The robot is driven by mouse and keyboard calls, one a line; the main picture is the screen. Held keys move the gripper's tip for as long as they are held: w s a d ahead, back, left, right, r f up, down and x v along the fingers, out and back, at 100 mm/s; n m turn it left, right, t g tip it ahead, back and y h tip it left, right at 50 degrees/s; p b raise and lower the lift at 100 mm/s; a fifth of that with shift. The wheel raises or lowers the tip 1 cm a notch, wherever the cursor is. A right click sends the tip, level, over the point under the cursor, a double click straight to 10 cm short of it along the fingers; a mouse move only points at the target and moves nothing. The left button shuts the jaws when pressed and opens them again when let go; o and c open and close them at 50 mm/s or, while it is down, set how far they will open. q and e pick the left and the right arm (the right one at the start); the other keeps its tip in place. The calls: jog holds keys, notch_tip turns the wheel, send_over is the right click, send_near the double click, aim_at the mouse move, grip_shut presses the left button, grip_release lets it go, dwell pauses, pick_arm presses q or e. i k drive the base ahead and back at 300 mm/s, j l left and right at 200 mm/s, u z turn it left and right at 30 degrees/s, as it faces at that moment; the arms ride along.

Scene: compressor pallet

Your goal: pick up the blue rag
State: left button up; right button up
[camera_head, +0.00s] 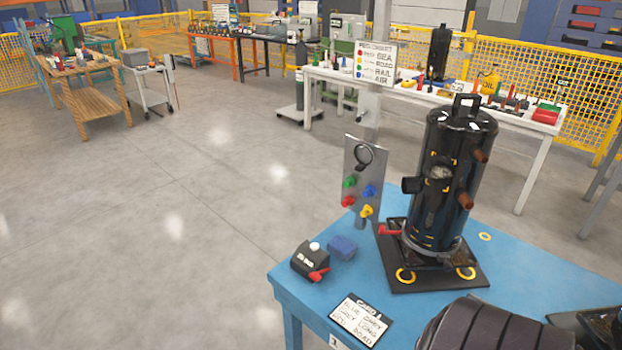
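The blue rag (342,247) is a small, dark blue, folded bundle. It lies on the light blue table (530,265), near its far left edge. It is just right of a black box (311,261) with a white knob and a red lever. Nothing covers the rag from above.
A tall black compressor (437,205) stands on a dark base plate right of the rag. A grey panel (353,190) with coloured knobs rises behind the rag. A handwritten card (361,321) lies in front.

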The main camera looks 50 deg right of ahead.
aim_at(343, 248)
jog(key=i+j+z, duration=0.1)
jog(key=i+z, duration=0.35)
jog(key=i+j+z, duration=1.25)
